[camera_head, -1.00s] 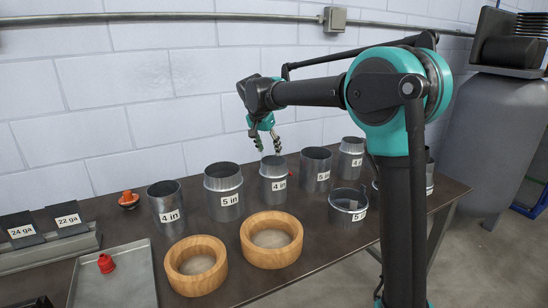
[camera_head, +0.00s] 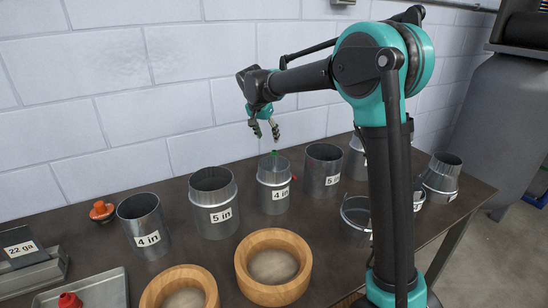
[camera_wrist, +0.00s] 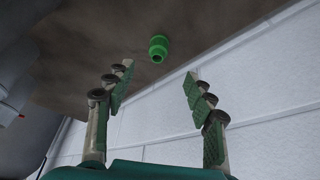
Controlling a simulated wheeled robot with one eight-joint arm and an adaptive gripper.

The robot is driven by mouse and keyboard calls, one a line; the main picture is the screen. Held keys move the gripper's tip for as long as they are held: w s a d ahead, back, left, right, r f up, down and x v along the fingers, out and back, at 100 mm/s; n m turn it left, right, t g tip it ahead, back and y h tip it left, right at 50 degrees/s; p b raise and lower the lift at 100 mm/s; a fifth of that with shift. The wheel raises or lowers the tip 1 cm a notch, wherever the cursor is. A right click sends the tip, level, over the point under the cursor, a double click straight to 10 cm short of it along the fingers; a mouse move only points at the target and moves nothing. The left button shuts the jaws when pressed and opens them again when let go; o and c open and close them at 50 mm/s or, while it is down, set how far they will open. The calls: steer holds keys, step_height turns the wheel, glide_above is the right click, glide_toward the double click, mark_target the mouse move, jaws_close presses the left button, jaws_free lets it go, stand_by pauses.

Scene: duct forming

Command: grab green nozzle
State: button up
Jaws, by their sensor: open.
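The green nozzle (camera_wrist: 158,48) stands on the dark table in the wrist view, centred just beyond the space between my fingertips. In the head view only a small green tip of the nozzle (camera_head: 275,152) shows behind the rim of a 4 in duct piece (camera_head: 273,190), which hides the rest. My gripper (camera_head: 265,133) is open and empty, above and behind that duct piece, near the wall. In the wrist view my gripper (camera_wrist: 158,74) has its two fingers spread, with clear space between them. The fingers are apart from the nozzle.
A 5 in duct piece (camera_head: 214,207) and another 5 in piece (camera_head: 322,172) flank the 4 in one. Two wooden rings (camera_head: 273,292) lie in front. A red nozzle (camera_wrist: 8,113) is at the wrist view's left. An orange-red nozzle (camera_head: 102,212) sits at left. The block wall (camera_head: 130,90) is close behind.

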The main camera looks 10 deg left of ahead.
mark_target(273, 152)
steer(key=x, duration=1.2)
steer(key=shift+d, duration=0.1)
steer(key=c, duration=1)
steer(key=shift+r, duration=0.1)
